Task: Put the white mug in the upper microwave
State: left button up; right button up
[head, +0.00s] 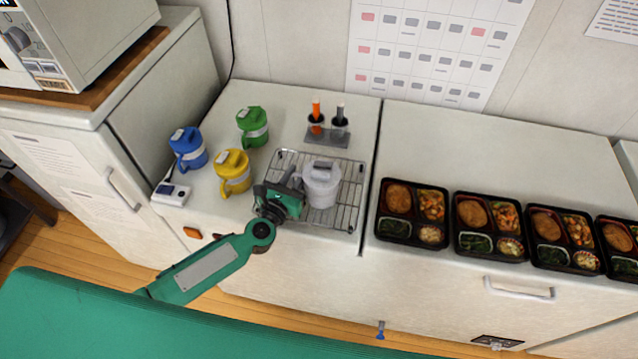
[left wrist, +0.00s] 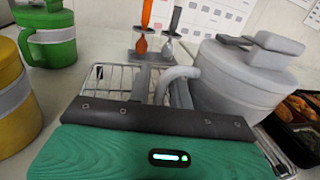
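The white mug (head: 321,184), with a grey lid and a light handle, stands upright on a wire rack (head: 348,213) on the counter. It also shows at the right of the left wrist view (left wrist: 240,85). My left gripper (head: 291,187) is low at the mug's left side. In the left wrist view its grey fingers (left wrist: 163,92) stand apart on either side of the mug's handle, and the gripper looks open. Part of a microwave (head: 75,40) shows at the upper left, on a wooden board; whether it is the upper one I cannot tell. My right gripper is out of view.
Blue (head: 187,149), green (head: 252,126) and yellow (head: 233,172) mugs stand left of the rack. A holder (head: 328,138) with two upright tools stands behind it. Several bento trays (head: 413,240) fill the right counter. A small white device (head: 171,194) lies at the counter's left edge.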

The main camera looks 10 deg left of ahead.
pick_arm(q)
jog(key=shift+w, duration=0.1)
grip_shut()
jog(key=shift+r, duration=0.1)
dwell(1.3)
